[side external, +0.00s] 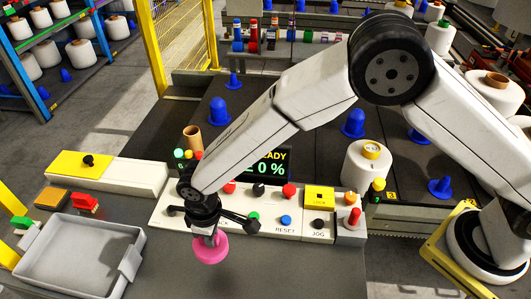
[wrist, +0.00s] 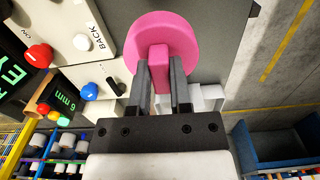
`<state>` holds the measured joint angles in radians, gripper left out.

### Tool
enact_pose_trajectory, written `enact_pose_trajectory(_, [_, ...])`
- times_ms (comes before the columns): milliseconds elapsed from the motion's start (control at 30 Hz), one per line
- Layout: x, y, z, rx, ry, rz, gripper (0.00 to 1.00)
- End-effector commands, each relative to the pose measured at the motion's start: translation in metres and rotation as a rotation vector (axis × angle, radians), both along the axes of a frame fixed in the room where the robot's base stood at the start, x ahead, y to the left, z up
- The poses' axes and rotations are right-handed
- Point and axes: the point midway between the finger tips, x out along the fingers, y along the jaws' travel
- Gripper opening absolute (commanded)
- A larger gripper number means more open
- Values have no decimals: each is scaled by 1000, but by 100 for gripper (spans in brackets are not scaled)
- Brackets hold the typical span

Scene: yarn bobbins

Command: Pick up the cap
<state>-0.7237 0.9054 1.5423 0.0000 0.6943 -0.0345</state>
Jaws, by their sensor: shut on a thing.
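The pink cap (side external: 209,250) has a round disc and a narrow block-like grip. It is below my gripper (side external: 207,231) in the side view, in front of the control panel and over the dark grey table. In the wrist view my gripper (wrist: 160,72) is shut on the grip of the cap (wrist: 164,27), with one dark finger on each side. The disc lies beyond the fingertips. I cannot tell for certain whether the cap is clear of the table.
The control panel (side external: 290,231) with coloured buttons and knobs stands just behind my gripper. A grey tray (side external: 135,235) lies at the front left, appearing empty. A white bobbin (side external: 366,178) stands behind the panel at right. The table to the right of the cap is clear.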

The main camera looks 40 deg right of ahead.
Motion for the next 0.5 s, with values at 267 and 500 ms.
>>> enact_pose_trajectory(267, [-26, -17, 14, 1, -1, 0, 0])
enact_pose_trajectory(500, [-38, -25, 21, 1, -1, 0, 0])
